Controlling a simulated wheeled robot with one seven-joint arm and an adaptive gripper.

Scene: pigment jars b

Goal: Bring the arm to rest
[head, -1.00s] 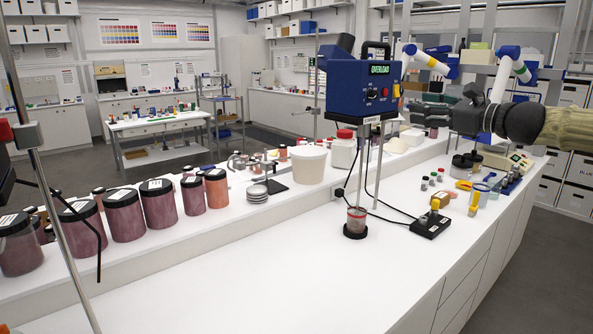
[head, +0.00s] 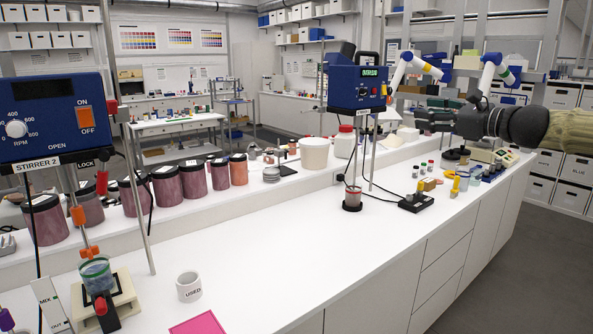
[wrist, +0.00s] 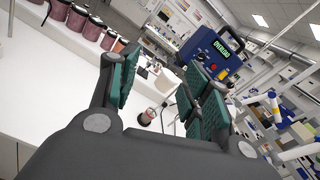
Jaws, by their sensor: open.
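My gripper (head: 432,114) is at the right in the head view, raised above the far part of the white bench (head: 270,245) and pointing left. My arm reaches in from the right edge. In the wrist view the two green-padded fingers of my gripper (wrist: 162,88) stand wide apart. Nothing is held between them. The bench and a small cup below the stirrer show beyond the gap.
A blue stirrer reading OVERLOAD (head: 356,84) stands left of my gripper. STIRRER 2 (head: 55,118) stands at the near left, by a mug marked USED (head: 189,287). Several pigment jars (head: 195,180) line the back ledge. The bench's middle front is clear.

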